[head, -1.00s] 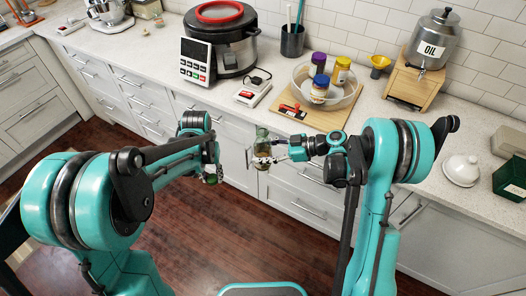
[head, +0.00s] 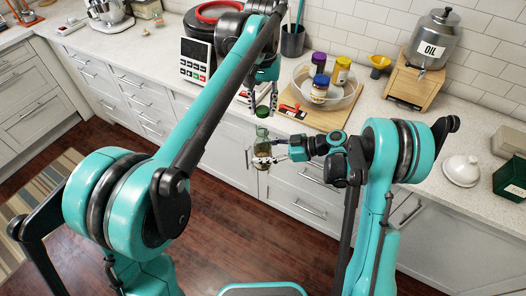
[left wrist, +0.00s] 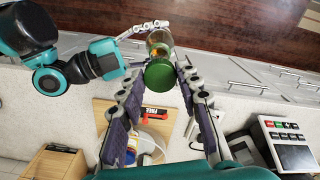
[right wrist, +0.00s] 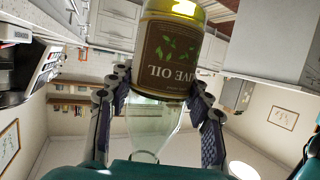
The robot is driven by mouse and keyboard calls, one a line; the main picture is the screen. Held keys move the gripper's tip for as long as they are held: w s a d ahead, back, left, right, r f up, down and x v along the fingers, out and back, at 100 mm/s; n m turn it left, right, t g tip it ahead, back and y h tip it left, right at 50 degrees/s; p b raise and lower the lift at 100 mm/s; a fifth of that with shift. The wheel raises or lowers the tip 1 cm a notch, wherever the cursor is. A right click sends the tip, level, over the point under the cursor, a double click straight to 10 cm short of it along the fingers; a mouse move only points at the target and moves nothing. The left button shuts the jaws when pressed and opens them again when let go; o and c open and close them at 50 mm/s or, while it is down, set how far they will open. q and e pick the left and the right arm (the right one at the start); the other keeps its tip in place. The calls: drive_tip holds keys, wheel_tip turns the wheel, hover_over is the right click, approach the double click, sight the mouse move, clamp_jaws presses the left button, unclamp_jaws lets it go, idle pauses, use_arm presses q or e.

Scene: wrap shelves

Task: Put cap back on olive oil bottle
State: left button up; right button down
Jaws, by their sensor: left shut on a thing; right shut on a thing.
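The olive oil bottle (head: 261,155) is a clear glass bottle with a dark label, held upright in front of the counter. My right gripper (head: 268,160) is shut around its body. In the right wrist view the bottle (right wrist: 172,58) shows its "OLIVE OIL" label and clear neck between the fingers. The green cap (head: 262,112) is held by my left gripper (head: 262,106), just above the bottle mouth. In the left wrist view the cap (left wrist: 159,77) covers the bottle's mouth, so I cannot tell if cap and bottle touch.
Behind the bottle, the counter holds a wooden board (head: 318,119) with a clear bowl of jars. A pressure cooker (head: 196,50) is at the left and an oil dispenser (head: 431,40) at the right. Drawer fronts (head: 298,193) stand close behind the bottle.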

idle(0.3)
use_arm(q)
drive_tip(key=shift+f, duration=2)
drive_tip(key=shift+s, duration=0.1)
drive_tip(key=shift+f, duration=0.85)
drive_tip(key=shift+f, duration=0.55)
